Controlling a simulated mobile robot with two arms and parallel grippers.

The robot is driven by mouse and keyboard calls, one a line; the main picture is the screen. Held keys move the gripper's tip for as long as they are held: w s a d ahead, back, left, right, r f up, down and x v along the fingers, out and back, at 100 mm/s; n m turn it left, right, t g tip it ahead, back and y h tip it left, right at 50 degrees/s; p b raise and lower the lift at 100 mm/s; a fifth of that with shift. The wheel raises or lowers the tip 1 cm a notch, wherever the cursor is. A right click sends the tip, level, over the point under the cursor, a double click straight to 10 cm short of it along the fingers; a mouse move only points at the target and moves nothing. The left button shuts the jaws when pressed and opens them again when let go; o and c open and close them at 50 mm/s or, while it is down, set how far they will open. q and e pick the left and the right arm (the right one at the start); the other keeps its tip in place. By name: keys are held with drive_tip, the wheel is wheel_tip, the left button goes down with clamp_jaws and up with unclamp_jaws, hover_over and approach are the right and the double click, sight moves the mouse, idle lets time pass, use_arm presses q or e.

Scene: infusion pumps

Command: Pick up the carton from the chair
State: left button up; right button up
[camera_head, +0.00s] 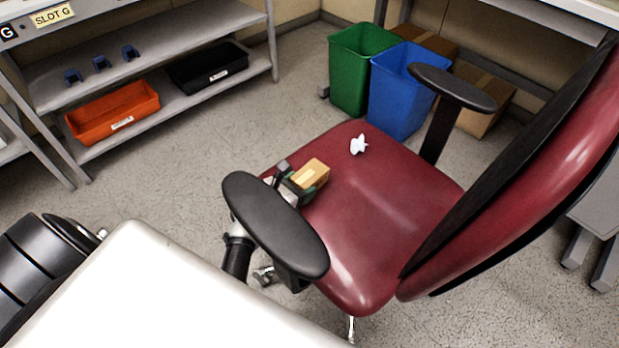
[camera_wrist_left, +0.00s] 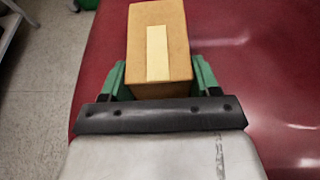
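The carton (camera_head: 311,173) is a small tan box with a paler tape strip, at the front-left part of the red chair seat (camera_head: 375,205). In the left wrist view the carton (camera_wrist_left: 160,45) is straight in front of my left gripper. The gripper (camera_wrist_left: 160,78) has its green fingers along the two sides of the carton, very close to it. Whether they press on it cannot be told. In the head view my left gripper (camera_head: 303,184) is partly hidden behind the near armrest (camera_head: 275,225). My right gripper is not in view.
A crumpled white piece (camera_head: 358,145) lies on the seat behind the carton. The far armrest (camera_head: 452,87) and red backrest (camera_head: 540,170) bound the seat. Green (camera_head: 350,70) and blue (camera_head: 400,95) bins stand behind. A shelf with orange (camera_head: 112,112) and black (camera_head: 207,68) trays is at left.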

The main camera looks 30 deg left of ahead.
use_arm(q)
drive_tip(key=shift+c, duration=0.6)
drive_tip(key=shift+r, duration=0.1)
